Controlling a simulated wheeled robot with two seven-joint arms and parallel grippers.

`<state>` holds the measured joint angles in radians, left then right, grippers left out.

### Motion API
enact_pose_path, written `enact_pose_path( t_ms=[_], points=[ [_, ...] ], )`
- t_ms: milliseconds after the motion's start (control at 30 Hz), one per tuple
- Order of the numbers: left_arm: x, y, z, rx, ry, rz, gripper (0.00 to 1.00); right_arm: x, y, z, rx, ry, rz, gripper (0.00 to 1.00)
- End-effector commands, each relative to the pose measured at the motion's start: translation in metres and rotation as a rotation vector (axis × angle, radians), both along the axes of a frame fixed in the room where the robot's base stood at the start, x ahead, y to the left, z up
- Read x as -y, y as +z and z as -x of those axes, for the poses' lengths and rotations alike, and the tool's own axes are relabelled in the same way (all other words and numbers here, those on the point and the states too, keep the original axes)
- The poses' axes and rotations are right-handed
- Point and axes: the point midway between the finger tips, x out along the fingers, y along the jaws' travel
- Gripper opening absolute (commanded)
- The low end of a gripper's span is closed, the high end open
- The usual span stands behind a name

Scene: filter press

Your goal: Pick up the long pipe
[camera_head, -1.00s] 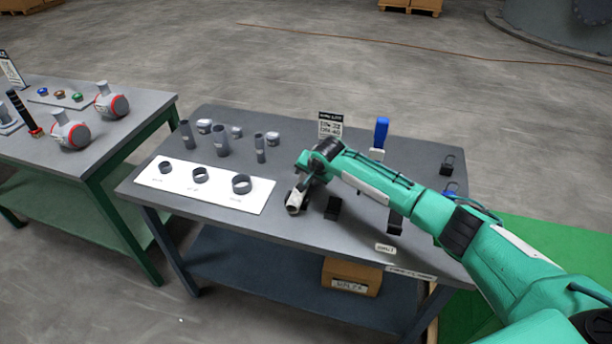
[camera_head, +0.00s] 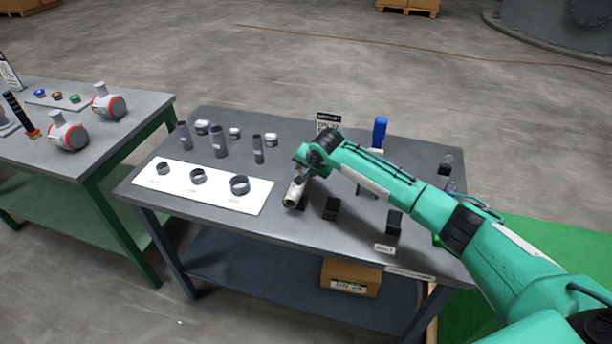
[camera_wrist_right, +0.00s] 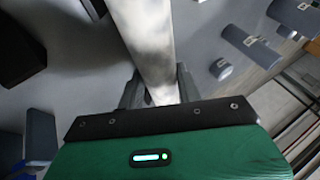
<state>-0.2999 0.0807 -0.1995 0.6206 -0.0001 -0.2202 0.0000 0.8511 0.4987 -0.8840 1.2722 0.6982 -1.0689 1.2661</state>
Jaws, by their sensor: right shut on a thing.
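The long pipe is light grey, and its near end (camera_head: 293,193) shows in the head view beneath my right gripper (camera_head: 303,179). In the right wrist view the bare metal pipe (camera_wrist_right: 145,35) runs up from between the fingers of my right gripper (camera_wrist_right: 157,92), which is shut on it. The arm hides most of the pipe in the head view. I cannot tell how far it is clear of the tabletop. My left gripper is not in view.
Black rests (camera_head: 330,209) stand on the grey table (camera_head: 290,225) right of the pipe. A white board (camera_head: 205,187) with 3 dark rings lies at left, with several upright cylinders (camera_head: 219,142) behind it. A blue-handled tool (camera_head: 380,133) stands at the back. A second table (camera_head: 85,155) is further left.

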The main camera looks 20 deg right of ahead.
Motion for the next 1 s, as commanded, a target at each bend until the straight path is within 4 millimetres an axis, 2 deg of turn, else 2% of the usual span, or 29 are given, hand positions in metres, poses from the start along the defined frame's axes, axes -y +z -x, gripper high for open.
enact_pose_path(
  t_ms=[400,600,800,900,1000],
  points=[
    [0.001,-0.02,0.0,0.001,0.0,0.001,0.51,-0.001,0.115,-0.001,0.007,0.002,-0.001,0.09],
    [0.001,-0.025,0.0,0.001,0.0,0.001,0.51,-0.001,0.154,-0.001,0.003,0.002,-0.002,0.09],
    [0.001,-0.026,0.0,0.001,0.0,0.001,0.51,-0.001,0.172,0.0,0.001,0.002,-0.001,0.09],
    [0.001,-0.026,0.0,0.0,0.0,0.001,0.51,-0.002,0.17,0.003,-0.001,0.011,-0.001,0.09],
    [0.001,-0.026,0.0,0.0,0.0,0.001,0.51,-0.004,0.16,0.014,-0.002,0.043,-0.001,0.09]
  ],
)
